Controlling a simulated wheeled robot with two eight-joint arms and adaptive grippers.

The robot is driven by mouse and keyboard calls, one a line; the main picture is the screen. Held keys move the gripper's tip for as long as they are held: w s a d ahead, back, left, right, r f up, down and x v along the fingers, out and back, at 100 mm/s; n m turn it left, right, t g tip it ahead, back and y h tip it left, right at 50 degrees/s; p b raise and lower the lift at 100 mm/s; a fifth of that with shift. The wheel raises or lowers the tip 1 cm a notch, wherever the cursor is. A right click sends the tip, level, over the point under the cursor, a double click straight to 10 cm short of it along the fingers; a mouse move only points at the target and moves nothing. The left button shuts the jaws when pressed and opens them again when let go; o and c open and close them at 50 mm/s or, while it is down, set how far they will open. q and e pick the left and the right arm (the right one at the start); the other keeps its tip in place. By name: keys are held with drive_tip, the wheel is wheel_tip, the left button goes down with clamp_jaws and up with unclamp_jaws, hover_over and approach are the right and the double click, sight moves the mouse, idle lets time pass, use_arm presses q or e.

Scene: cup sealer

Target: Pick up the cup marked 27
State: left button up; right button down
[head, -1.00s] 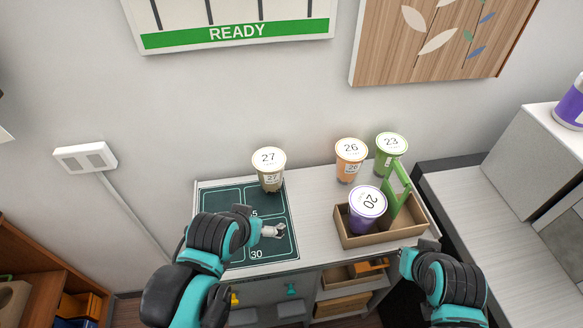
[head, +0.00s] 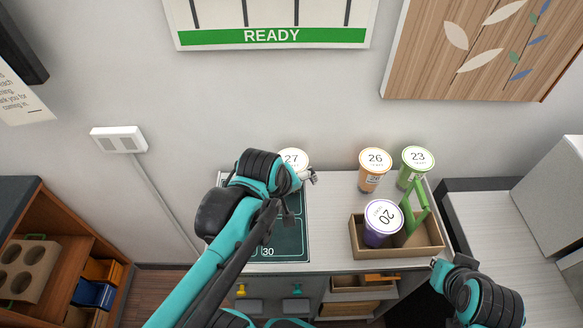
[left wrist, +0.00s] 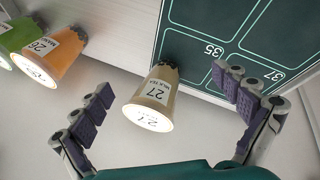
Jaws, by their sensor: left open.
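The cup marked 27 (head: 293,158) stands at the back of the counter on the dark green mat, mostly hidden behind my left gripper in the head view. In the left wrist view the cup marked 27 (left wrist: 152,100) is beige with a white lid and sits between the two open fingers, apart from both. My left gripper (left wrist: 165,115) is open and empty around it; it also shows in the head view (head: 306,178). My right arm is at the lower right of the head view, with its fingers not clearly shown.
An orange cup marked 26 (head: 374,168) and a green cup marked 23 (head: 415,165) stand to the right. A purple cup marked 20 (head: 382,220) is in a cardboard carrier (head: 366,247) with a green handle. The dark mat (head: 290,240) is bare at its front.

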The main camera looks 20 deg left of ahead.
sight(291, 163)
use_arm(q)
drive_tip(key=w+a+r+n+p, duration=0.1)
drive_tip(key=w+n+p, duration=0.1)
drive_tip(key=n, duration=0.3)
drive_tip(key=w+a+r+n+g+p, duration=0.1)
drive_tip(key=w+a+n+p, duration=0.1)
drive_tip(key=n, duration=0.4)
drive_tip(key=w+a+r+n+g+h+p, duration=0.1)
drive_tip(key=w+n+p, duration=0.2)
drive_tip(key=n, duration=0.3)
drive_tip(key=shift+w+a+r, duration=0.2)
drive_tip(key=shift+w, duration=0.2)
drive_tip(key=shift+w+a+f+n+g+p, duration=0.1)
drive_tip(key=shift+n+g+p, duration=0.1)
drive_tip(key=shift+n, duration=0.2)
drive_tip(key=shift+w+a+n+g+p, duration=0.1)
drive_tip(key=shift+n+p, duration=0.05)
drive_tip(key=shift+n, duration=0.25)
drive_tip(key=shift+w+f+n, duration=0.1)
drive_tip(key=shift+f+n, duration=0.05)
drive_tip(key=shift+n, duration=0.25)
drive_tip(key=x, duration=0.2)
drive_tip(key=b+x, duration=0.1)
drive_tip(key=x, duration=0.2)
drive_tip(key=b+x, duration=0.1)
drive_tip(key=x, duration=0.2)
drive_tip(key=shift+w, duration=0.35)
drive_tip(key=shift+r, duration=0.2)
drive_tip(key=c, duration=1.7)
